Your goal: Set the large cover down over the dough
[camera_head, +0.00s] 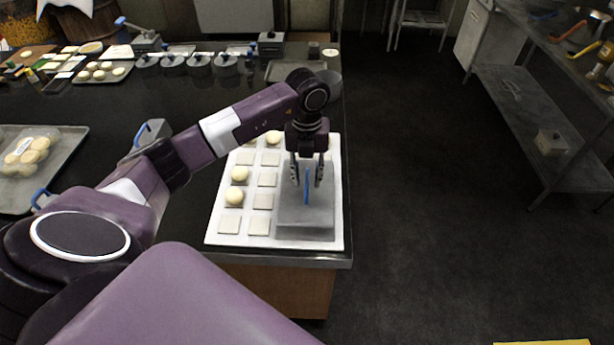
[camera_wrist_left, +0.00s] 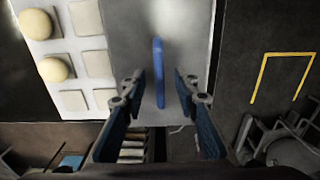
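The large cover (camera_head: 305,220) is a grey metal box with a blue handle (camera_head: 307,190) on top. It sits at the right side of a white tray (camera_head: 211,238) and hides whatever is under it. My left gripper (camera_head: 306,184) is over the cover, pointing down, with its fingers apart. In the left wrist view the blue handle (camera_wrist_left: 159,85) runs between the open fingers (camera_wrist_left: 159,82), with a gap on each side. Round dough pieces (camera_head: 234,196) rest on some of the pale squares left of the cover. My right gripper is not in view.
A grey tray (camera_head: 62,137) with packed dough lies at the left. Another cover with a blue handle (camera_head: 146,135) stands partly behind my left arm. Several small covers (camera_head: 199,65) stand at the back. The dark floor right of the counter is open, with a metal shelf (camera_head: 540,110) beyond.

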